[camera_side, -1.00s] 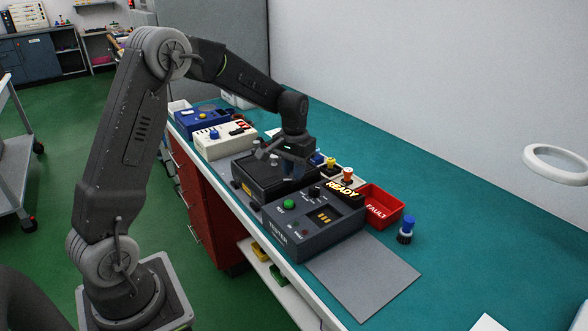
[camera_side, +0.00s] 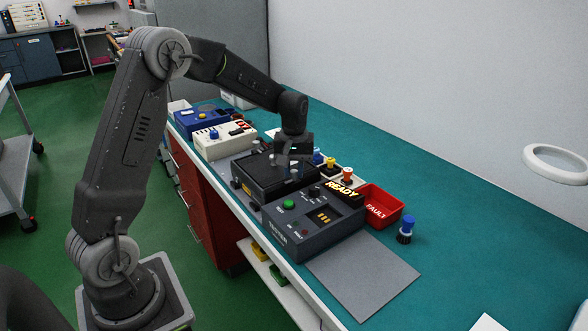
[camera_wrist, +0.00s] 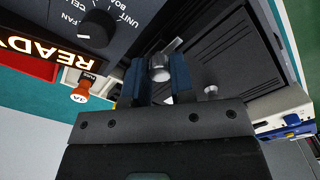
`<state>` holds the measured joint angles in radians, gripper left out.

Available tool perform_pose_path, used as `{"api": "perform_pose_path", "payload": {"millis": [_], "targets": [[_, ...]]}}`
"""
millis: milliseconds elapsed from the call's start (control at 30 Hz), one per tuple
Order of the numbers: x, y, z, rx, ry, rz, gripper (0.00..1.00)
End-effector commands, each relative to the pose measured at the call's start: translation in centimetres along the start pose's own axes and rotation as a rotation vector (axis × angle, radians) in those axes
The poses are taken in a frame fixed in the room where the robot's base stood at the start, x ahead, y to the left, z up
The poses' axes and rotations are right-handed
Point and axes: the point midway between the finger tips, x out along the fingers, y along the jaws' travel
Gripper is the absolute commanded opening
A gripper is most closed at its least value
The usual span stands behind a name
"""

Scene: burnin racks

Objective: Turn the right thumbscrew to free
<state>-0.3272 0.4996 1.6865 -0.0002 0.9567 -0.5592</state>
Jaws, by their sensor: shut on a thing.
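My gripper (camera_wrist: 160,80) points down over the black box-shaped unit (camera_side: 250,186) in the side view. In the wrist view its two blue fingers are shut on a silver round thumbscrew (camera_wrist: 160,68), one finger on each side. This is the right thumbscrew, on the side toward the grey tester. A second silver thumbscrew (camera_wrist: 211,92) stands free on the unit. In the side view the fingers largely hide the held screw. I cannot tell from the picture how far it is turned.
The grey tester (camera_side: 310,225) with a green button and a lit READY sign (camera_side: 342,189) stands close to the unit. A red FAULT bin (camera_side: 380,206) and a blue-topped part (camera_side: 406,229) are beyond it. A cream box (camera_side: 225,140) stands behind.

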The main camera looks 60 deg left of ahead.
Motion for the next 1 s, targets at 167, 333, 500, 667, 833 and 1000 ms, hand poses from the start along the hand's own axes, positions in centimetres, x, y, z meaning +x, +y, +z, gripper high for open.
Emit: {"api": "perform_pose_path", "payload": {"millis": [167, 333, 500, 667, 833, 1000], "targets": [[-0.2, 0.1, -0.2, -0.003, 0.007, 0.004, 0.00], [-0.2, 0.1, -0.2, -0.003, 0.007, 0.004, 0.00], [-0.2, 0.0, -0.1, -0.002, 0.006, 0.003, 0.37], [-0.1, 0.0, -0.1, -0.002, 0.003, 0.002, 0.48], [-0.1, 0.0, -0.1, -0.002, 0.002, 0.001, 0.48], [-1.2, 0.1, -0.1, -0.002, 0.005, 0.003, 0.48]]}}
